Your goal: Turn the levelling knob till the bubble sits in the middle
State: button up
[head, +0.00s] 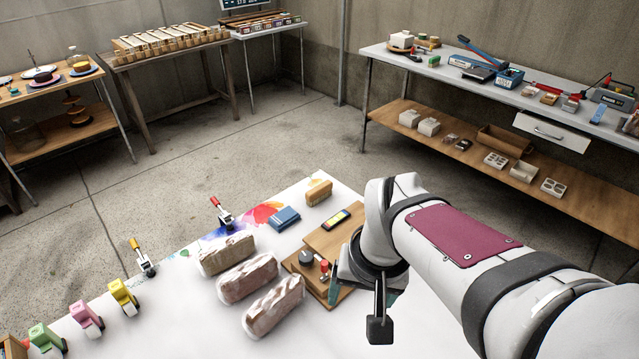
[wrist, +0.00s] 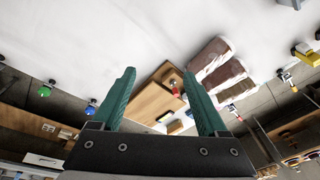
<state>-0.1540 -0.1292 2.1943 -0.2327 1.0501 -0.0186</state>
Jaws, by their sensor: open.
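A wooden board (head: 326,242) lies on the white table, partly hidden behind my arm in the head view. A level with a yellow vial in a dark frame (head: 336,219) sits on it; the bubble is too small to place. A dark round knob (head: 306,258) and a small red-topped part (head: 324,265) stand at its near left; I cannot tell which is the levelling knob. My gripper (wrist: 158,72), with teal fingers, is open and empty. In the wrist view the board (wrist: 155,101) and the red part (wrist: 174,85) show beyond and between the fingers, apparently untouched.
Several wrapped loaves (head: 248,277) lie just left of the board. A blue block (head: 284,218) and a tan block (head: 319,192) lie behind it. Toggle clamps (head: 142,258) and coloured pieces (head: 123,296) line the left edge. The table's near middle is bare.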

aim_at(306, 257)
jog(key=w+a+f+n+t, duration=0.1)
jog(key=w+a+n, duration=0.1)
jog(key=w+a, duration=0.35)
jog(key=w+a+f+n+t, duration=0.1)
jog(key=w+a+f+n, duration=0.1)
jog(key=w, duration=0.7)
jog(key=x, duration=1)
jog(key=w+x, duration=0.1)
jog(key=x, duration=0.4)
jog(key=shift+w+a+f, duration=0.15)
jog(key=shift+w+a, duration=0.05)
jog(key=shift+a, duration=0.25)
jog(key=shift+t, duration=0.3)
jog(key=shift+c, duration=0.3)
grip_shut()
